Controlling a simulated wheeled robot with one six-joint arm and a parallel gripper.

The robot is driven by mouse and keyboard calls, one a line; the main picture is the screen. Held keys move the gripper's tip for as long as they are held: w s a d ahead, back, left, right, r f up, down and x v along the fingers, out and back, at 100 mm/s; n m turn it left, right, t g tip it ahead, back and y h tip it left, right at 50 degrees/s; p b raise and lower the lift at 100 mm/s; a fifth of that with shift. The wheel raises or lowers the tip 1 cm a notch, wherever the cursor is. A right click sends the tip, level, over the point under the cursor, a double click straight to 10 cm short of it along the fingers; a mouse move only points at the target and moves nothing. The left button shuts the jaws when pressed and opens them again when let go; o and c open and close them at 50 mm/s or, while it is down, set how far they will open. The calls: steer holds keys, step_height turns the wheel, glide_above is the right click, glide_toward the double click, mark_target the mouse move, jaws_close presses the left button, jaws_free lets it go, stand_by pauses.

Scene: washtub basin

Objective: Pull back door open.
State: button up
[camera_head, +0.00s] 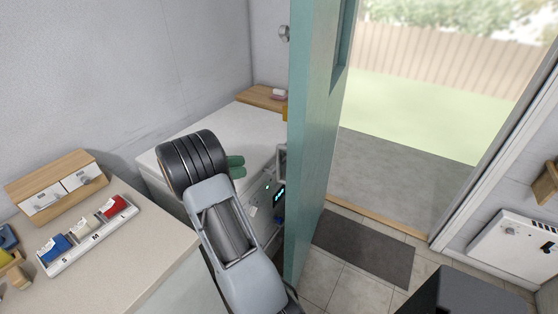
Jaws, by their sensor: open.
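The back door (315,130) is a teal panel with a window, standing swung inward, and I see its edge and part of its face. The doorway to its right is open to the outside. A grey handle (282,158) shows on the door's left side. My arm reaches up from the bottom, left of the door. My gripper (237,167), with dark green fingers, points right toward the handle and appears apart from it. It is open with nothing visible between the fingers. Part of it is hidden behind my black wrist.
A counter (150,235) with a small-drawer box (60,185) and a tray (88,236) of coloured items is at the left. A white-topped unit (225,130) stands behind my gripper. A dark mat (365,247) lies on the tiles by the doorway. A white panel (515,250) is at the right.

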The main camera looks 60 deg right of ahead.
steer(key=p, duration=0.2)
glide_above(279, 178)
steer(key=shift+w+d, duration=0.25)
steer(key=shift+d, duration=0.1)
steer(key=shift+c, duration=0.4)
jaws_close()
